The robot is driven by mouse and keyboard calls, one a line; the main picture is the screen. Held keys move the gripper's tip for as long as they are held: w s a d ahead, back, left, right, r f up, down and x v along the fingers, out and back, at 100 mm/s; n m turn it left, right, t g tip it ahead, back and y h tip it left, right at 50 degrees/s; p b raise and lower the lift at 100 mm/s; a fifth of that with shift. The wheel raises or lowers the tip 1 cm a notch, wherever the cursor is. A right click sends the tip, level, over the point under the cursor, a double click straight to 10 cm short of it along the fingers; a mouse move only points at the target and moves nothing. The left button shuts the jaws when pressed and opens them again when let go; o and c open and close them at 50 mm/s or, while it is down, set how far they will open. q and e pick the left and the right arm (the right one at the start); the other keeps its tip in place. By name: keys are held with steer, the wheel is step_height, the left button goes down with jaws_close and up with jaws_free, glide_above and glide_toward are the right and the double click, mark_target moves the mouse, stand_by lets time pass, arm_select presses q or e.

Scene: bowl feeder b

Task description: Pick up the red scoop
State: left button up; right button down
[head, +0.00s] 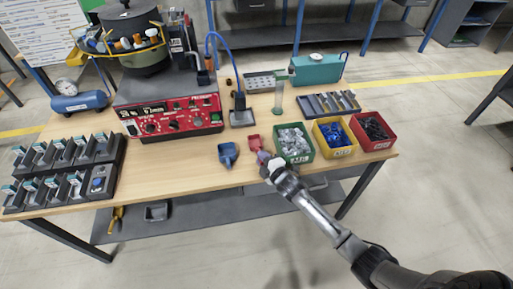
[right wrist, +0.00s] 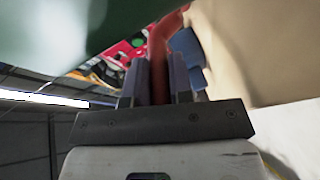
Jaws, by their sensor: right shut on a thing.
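The red scoop (head: 254,142) is near the front edge of the wooden table, between the blue scoop and the green bin. My right gripper (head: 265,158) comes in from the lower right and is shut on the scoop's handle. In the right wrist view the red handle (right wrist: 158,60) runs up between the two fingers (right wrist: 157,85). I cannot tell whether the scoop touches the table. My left gripper is in neither view.
A blue scoop (head: 228,154) lies just left of the red one. A green bin (head: 309,157) of pale parts stands close on the right, then yellow (head: 350,151) and red (head: 388,144) bins. A red control box (head: 172,128) stands behind left. Bare tabletop lies left of the blue scoop.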

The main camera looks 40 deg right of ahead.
steer(key=shift+r, duration=0.15)
steer(key=shift+r, duration=0.5)
steer(key=s+d+r+p, duration=0.4)
steer(key=s+d+r, duration=0.1)
steer(key=s+r, duration=0.4)
steer(key=shift+s+d+r+p, duration=0.3)
steer(key=shift+s+r, duration=0.1)
steer(key=shift+s, duration=0.2)
